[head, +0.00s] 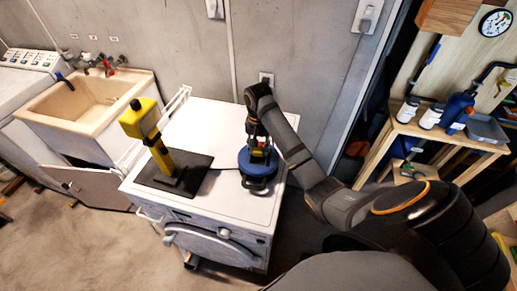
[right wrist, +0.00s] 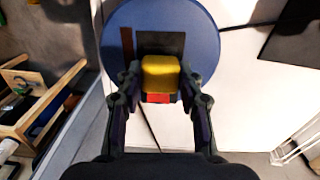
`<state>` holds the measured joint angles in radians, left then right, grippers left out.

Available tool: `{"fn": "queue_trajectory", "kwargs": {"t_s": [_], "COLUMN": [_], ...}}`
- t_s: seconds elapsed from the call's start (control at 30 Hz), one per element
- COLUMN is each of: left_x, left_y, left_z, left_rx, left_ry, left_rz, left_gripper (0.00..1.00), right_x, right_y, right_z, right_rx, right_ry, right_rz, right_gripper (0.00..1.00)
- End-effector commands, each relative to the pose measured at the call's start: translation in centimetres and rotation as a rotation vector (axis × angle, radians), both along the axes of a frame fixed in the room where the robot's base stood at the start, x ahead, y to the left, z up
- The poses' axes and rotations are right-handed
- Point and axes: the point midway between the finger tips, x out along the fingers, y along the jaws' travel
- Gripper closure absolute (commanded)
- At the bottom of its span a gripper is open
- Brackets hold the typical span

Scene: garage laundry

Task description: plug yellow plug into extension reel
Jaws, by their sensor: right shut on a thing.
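The extension reel (head: 256,170) is a round blue drum on the white top of a front-loading machine; its blue disc (right wrist: 115,50) also fills the upper middle of the right wrist view. My right gripper (head: 260,140) is directly above the reel, pointing down. In the right wrist view its fingers (right wrist: 160,78) are shut on the yellow plug (right wrist: 160,73), one on each side. The plug is over a dark patch on the reel with a red part just below it. I cannot tell whether the plug touches the reel or sits in a socket. My left gripper is not in view.
A yellow and black tool (head: 150,135) stands on a dark mat (head: 150,176) to the left of the reel. A dark cable runs between mat and reel. A sink (head: 85,110) is at left, a wooden workbench (head: 420,125) with bottles at right. The machine's front top (head: 215,205) is clear.

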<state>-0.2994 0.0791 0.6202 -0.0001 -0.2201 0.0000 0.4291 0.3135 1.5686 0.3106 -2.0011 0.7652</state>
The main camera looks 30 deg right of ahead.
Motion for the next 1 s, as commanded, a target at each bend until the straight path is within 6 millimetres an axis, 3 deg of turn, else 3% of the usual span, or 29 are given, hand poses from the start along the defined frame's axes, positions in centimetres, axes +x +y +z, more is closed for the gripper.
{"fn": "queue_trajectory", "kwargs": {"t_s": [0.67,1.0], "left_x": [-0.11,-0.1], "left_y": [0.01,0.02], "left_z": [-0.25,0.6], "left_rx": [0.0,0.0], "left_ry": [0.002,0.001], "left_rz": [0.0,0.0], "left_gripper": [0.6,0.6], "right_x": [0.01,-0.02], "right_y": [0.0,0.04], "right_z": [-0.14,0.03], "right_rx": [0.0,0.001], "right_ry": [0.0,0.001], "right_rz": [0.0,0.0], "right_gripper": [0.91,0.91]}}
